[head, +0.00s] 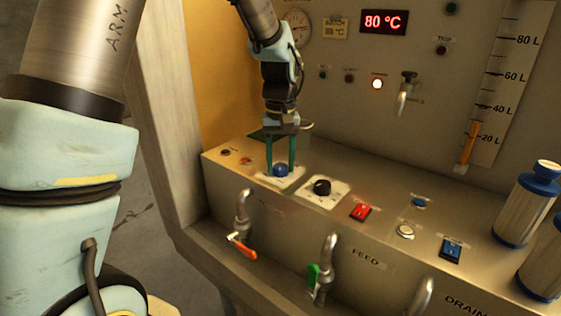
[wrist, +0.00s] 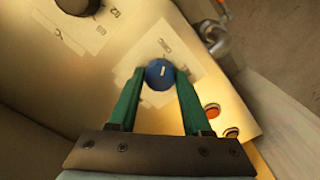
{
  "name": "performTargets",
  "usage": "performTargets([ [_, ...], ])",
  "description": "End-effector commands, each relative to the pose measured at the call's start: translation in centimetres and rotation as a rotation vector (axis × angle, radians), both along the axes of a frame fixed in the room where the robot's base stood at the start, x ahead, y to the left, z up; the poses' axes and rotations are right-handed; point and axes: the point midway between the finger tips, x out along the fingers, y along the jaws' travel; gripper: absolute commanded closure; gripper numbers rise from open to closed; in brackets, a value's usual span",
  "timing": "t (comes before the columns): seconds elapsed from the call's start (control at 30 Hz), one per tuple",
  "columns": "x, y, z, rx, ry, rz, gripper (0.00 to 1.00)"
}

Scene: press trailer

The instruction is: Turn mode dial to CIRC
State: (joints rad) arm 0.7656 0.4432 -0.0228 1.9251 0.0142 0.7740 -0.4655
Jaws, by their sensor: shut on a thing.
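A blue round dial (head: 281,170) sits on a white label plate on the sloped panel. It also shows in the wrist view (wrist: 159,73), with a pale pointer mark on its top and small lettering on the plate, too blurred to read. My gripper (head: 280,166) comes down from above with its green fingers on either side of the blue dial. In the wrist view the fingertips (wrist: 158,75) are closed against the dial's two sides. I cannot tell from the lettering which mode the pointer is at.
A black dial (head: 322,187) on its own plate is just right of the blue one. A red switch (head: 361,212), a blue switch (head: 451,249) and blue-capped cylinders (head: 526,203) stand further right. Taps (head: 243,215) project below the panel. A display (head: 384,22) reads 80 °C.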

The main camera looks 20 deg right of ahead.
Motion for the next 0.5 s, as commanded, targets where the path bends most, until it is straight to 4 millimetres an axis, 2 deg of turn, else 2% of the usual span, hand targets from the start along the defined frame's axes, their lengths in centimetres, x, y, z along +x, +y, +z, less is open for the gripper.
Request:
performTargets([
  [0.5,0.07,-0.04,0.05,-0.003,-0.001,0.069,1.0],
])
